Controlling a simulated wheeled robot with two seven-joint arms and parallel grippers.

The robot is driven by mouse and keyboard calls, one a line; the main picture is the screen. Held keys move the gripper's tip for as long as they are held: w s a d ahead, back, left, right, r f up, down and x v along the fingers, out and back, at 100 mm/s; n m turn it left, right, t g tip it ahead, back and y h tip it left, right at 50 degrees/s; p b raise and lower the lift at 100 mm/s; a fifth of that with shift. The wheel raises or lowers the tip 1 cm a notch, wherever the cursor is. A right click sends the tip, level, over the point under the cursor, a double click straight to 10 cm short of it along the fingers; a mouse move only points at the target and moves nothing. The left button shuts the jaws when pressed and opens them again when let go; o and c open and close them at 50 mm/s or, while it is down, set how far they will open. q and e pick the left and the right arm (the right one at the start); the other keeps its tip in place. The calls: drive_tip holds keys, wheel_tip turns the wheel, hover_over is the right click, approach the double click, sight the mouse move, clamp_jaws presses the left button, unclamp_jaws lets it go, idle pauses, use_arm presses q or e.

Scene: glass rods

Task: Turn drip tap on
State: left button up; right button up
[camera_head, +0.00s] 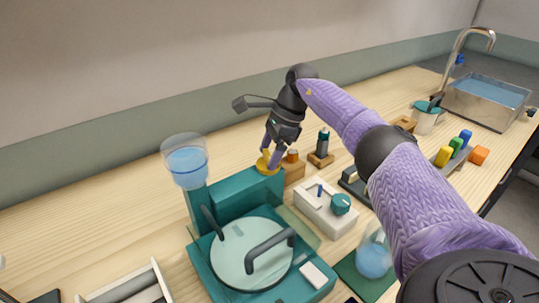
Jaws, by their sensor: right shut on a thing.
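The tap's yellow knob (264,166) sits on top of the teal block (256,186) behind the round teal machine. My right gripper (270,157) points down from above with its fingers around the yellow knob and is shut on it. The fingers hide part of the knob, so its turn angle cannot be told. A clear funnel-shaped reservoir with blue liquid (186,162) stands on the teal post to the left. My left gripper is not in view.
The machine's round pale lid (250,256) has two dark handles. Small bottles in wooden holders (322,146) are close to the gripper.

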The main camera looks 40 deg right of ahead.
drive_tip(key=shift+w+f+n+g+b, duration=0.1)
drive_tip(key=shift+n+g+b, duration=0.3)
drive_tip(key=shift+n+b, duration=0.8)
drive_tip(key=shift+n, duration=0.5)
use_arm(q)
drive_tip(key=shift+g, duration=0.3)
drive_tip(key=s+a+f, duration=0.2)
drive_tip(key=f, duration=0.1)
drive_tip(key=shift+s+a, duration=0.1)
use_arm(e)
drive_tip(key=shift+g, duration=0.4)
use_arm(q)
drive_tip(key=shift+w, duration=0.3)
use_arm(e)
drive_tip(key=shift+n, duration=0.3)
